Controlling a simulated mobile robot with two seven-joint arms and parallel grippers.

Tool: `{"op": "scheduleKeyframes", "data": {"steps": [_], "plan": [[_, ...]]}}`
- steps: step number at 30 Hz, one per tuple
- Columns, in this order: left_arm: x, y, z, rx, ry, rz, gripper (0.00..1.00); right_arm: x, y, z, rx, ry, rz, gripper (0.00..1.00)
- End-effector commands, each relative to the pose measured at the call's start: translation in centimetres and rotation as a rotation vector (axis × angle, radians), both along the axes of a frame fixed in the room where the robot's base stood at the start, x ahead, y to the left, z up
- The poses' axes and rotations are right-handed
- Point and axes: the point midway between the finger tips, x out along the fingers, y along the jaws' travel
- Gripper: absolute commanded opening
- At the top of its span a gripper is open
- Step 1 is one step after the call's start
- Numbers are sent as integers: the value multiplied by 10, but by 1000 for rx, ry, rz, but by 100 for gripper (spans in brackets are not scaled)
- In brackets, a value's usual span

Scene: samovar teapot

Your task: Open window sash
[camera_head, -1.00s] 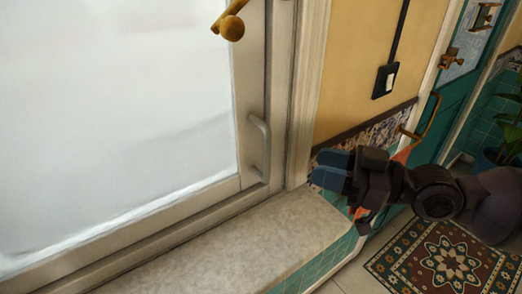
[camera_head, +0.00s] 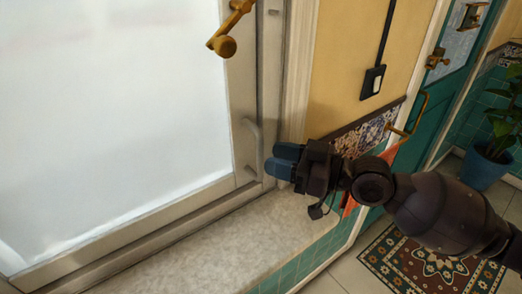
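The window sash (camera_head: 238,110) fills the left of the head view, a pale frame around a bright white pane. It looks shut in its frame. A pale vertical bar handle (camera_head: 257,146) is on the sash's right side, low down. A brass latch with a round knob (camera_head: 226,46) is higher up. My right gripper (camera_head: 275,160) comes in from the right, with its two blue fingers a little apart and pointing left at the handle. Its tips are just right of the handle; whether they touch it I cannot tell. Nothing shows between them. My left gripper is not in view.
A stone sill (camera_head: 205,238) runs below the window, over green tiles. A yellow wall with a black switch (camera_head: 373,81) is to the right. Beyond are a teal door (camera_head: 452,85), a potted plant (camera_head: 486,165) and a patterned rug (camera_head: 405,262) on the floor.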

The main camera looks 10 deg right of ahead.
Motion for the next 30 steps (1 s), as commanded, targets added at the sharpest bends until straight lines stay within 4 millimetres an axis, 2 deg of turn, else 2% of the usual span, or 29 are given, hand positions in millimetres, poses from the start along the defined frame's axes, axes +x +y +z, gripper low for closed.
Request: {"op": "scheduleKeyframes", "data": {"steps": [12, 24, 26, 30], "plan": [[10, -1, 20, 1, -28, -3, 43, 19, 30, 2, 1, -2, 1, 39], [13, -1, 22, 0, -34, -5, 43, 22, 33, 0, -1, 0, 1, 39], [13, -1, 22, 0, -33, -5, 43, 22, 33, 0, -1, 1, 1, 33], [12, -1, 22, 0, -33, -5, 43, 22, 33, 0, -1, 1, 1, 11]]}}
